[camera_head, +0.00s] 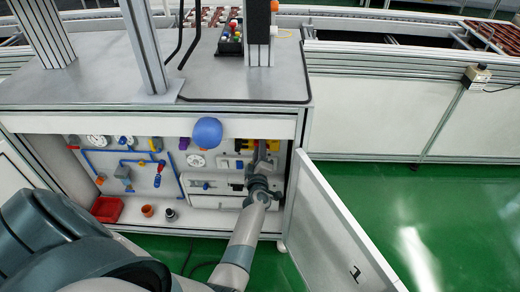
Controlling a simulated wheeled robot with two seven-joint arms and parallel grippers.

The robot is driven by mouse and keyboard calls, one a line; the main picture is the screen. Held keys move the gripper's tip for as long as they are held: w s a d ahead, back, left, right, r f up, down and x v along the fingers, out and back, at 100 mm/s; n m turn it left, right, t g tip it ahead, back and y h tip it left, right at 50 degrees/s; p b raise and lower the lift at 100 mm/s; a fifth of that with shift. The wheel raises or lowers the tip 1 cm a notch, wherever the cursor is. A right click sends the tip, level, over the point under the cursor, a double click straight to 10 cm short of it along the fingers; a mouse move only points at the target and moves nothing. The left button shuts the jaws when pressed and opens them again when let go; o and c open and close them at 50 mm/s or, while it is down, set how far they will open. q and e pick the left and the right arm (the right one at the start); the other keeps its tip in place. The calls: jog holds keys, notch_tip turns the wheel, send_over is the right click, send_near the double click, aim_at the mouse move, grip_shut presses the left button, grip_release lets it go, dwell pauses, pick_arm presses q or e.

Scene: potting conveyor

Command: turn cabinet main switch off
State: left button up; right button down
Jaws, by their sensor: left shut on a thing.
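The cabinet (304,118) stands open under the worktop, with white panels of parts inside. The main switch, with a yellow plate (273,145), is at the upper right inside the cabinet. My left arm reaches in from below, and my left gripper (262,153) is at this plate, shut on the switch's handle. The fingers and wrist hide the handle, so its position cannot be told. My right gripper is not in view.
The cabinet door (340,232) hangs open to the right of my arm. A blue rounded object (207,132) shows in front of the cabinet's top edge. A red bin (107,209) and small cups stand on the cabinet floor. Green floor at the right is clear.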

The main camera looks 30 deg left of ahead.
pick_arm(q)
jog(key=n+b, duration=0.1)
jog(key=n, duration=0.4)
jog(key=shift+f, duration=0.15)
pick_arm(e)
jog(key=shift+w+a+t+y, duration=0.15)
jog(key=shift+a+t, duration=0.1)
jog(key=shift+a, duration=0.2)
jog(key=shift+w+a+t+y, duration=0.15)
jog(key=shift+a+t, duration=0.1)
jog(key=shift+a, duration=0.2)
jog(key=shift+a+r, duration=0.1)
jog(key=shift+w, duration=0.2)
pick_arm(q)
jog(key=o, duration=0.8)
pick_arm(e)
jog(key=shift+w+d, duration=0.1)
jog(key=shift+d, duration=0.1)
pick_arm(q)
jog(key=shift+d, duration=0.1)
